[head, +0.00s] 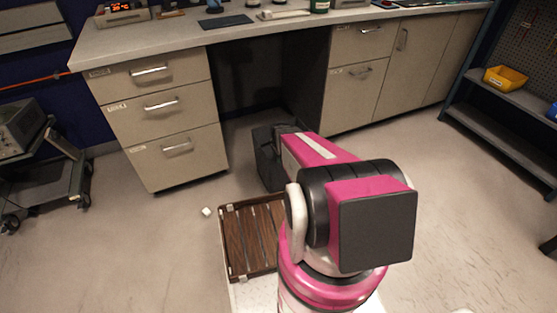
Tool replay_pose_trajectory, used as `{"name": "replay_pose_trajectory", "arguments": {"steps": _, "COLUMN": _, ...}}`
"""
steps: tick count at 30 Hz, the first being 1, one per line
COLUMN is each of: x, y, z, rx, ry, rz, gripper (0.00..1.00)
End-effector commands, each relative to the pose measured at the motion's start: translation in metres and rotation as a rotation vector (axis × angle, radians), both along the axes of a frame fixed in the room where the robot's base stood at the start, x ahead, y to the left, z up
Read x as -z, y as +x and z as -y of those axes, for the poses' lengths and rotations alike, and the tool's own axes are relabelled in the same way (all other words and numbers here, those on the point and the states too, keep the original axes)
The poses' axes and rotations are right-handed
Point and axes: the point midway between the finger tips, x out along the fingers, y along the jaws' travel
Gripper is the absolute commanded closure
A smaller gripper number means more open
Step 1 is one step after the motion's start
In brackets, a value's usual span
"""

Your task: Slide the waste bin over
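A dark grey, box-like bin (266,160) stands on the floor at the front of the knee space under the workbench. I take it to be the waste bin. My pink and black arm reaches toward it and covers its right side. My gripper is not visible; the arm hides it or it is out of sight behind the bin's edge. I cannot tell whether it touches the bin.
The workbench (250,38) has drawers (163,103) left of the knee space and cabinets (355,85) right of it. A brown slatted tray (235,245) lies in front. A small white block (207,211) is on the floor. A cart (62,170) stands left, shelving (500,140) right.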

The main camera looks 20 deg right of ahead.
Motion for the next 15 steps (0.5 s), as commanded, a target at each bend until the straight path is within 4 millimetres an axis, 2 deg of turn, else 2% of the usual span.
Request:
{"name": "replay_pose_trajectory", "arguments": {"steps": 1, "x": -0.012, "y": -0.002, "z": 0.000, "rx": 0.000, "ry": -0.001, "rz": 0.002, "gripper": 0.66}}
{"name": "replay_pose_trajectory", "arguments": {"steps": 6, "x": -0.044, "y": -0.003, "z": 0.000, "rx": 0.000, "ry": -0.001, "rz": 0.002, "gripper": 0.66}}
{"name": "replay_pose_trajectory", "arguments": {"steps": 10, "x": -0.065, "y": -0.004, "z": 0.000, "rx": 0.001, "ry": -0.001, "rz": 0.002, "gripper": 0.66}}
{"name": "replay_pose_trajectory", "arguments": {"steps": 15, "x": -0.081, "y": -0.004, "z": 0.001, "rx": 0.001, "ry": 0.000, "rz": 0.000, "gripper": 0.66}}
